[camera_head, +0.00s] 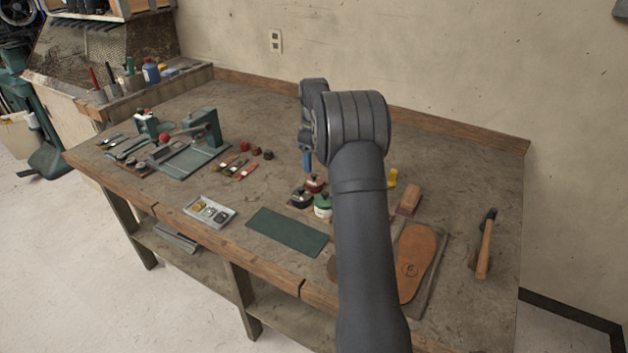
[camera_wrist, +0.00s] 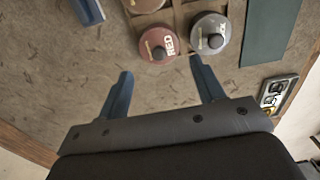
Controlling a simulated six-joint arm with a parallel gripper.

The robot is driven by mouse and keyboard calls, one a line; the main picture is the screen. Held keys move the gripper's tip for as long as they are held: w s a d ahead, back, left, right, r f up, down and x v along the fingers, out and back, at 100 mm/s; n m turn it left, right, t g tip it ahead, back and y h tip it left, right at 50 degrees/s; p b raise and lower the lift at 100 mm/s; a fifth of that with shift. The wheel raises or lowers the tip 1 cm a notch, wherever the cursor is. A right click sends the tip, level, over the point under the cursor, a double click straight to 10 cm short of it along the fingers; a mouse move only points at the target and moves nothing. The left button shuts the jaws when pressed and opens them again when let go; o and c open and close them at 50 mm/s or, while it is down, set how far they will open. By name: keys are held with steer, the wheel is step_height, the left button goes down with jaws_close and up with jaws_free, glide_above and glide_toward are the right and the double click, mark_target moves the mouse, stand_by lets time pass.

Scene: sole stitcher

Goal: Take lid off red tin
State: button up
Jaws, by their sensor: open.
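The red tin (camera_head: 315,183) stands in a group of tins on the workbench. In the wrist view its round lid (camera_wrist: 154,42) is brownish red, marked "RED", with a dark knob, and it sits on the tin. My gripper (camera_wrist: 161,78) is open and empty; its two blue fingers point toward the red tin, one to each side in the picture, with a gap before the lid. In the head view a blue finger (camera_head: 307,160) hangs just behind the tins, and my arm hides part of the bench.
A black tin (camera_wrist: 208,33) is right beside the red one; a green and white tin (camera_head: 322,206) stands in front. A dark green mat (camera_head: 287,232) lies toward the bench's front edge. A brown sole (camera_head: 416,255) and a hammer (camera_head: 485,245) lie on the right.

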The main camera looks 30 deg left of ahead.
mark_target(314, 174)
steer(key=shift+f, duration=3.05)
steer(key=c, duration=0.6)
